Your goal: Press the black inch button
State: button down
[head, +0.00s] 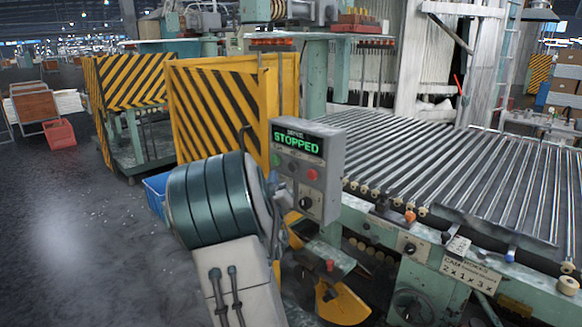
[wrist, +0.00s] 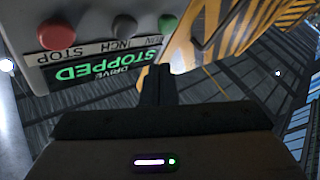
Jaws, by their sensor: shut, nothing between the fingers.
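A grey control box (head: 322,150) stands at the roller table's near left corner. Its green display (head: 297,143) reads STOPPED. Below it are a green button (head: 276,160), the dark inch button (head: 292,166) and a red button (head: 312,174). The wrist view shows the box upside down: red stop button (wrist: 57,30), dark inch button (wrist: 124,25) above the INCH label, green button (wrist: 168,22). My gripper (wrist: 160,70) is shut and empty. Its tips appear beside the display, below the green button in the picture; contact cannot be told. The head view does not clearly show the fingers.
A dark knob (head: 305,203) sits lower on the box. The roller table (head: 450,180) extends right. Yellow-black striped guards (head: 220,105) stand behind the box. A blue bin (head: 156,192) is on the floor at left. Open floor (head: 70,220) lies further left.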

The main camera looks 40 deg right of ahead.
aim_at(294, 167)
jog(key=shift+w+d+b, duration=0.15)
jog(key=shift+d+b, duration=0.55)
jog(key=shift+d, duration=1.4)
jog(key=shift+d+f+b, duration=0.1)
jog(key=shift+b, duration=0.2)
jog(key=shift+d+b, duration=0.3)
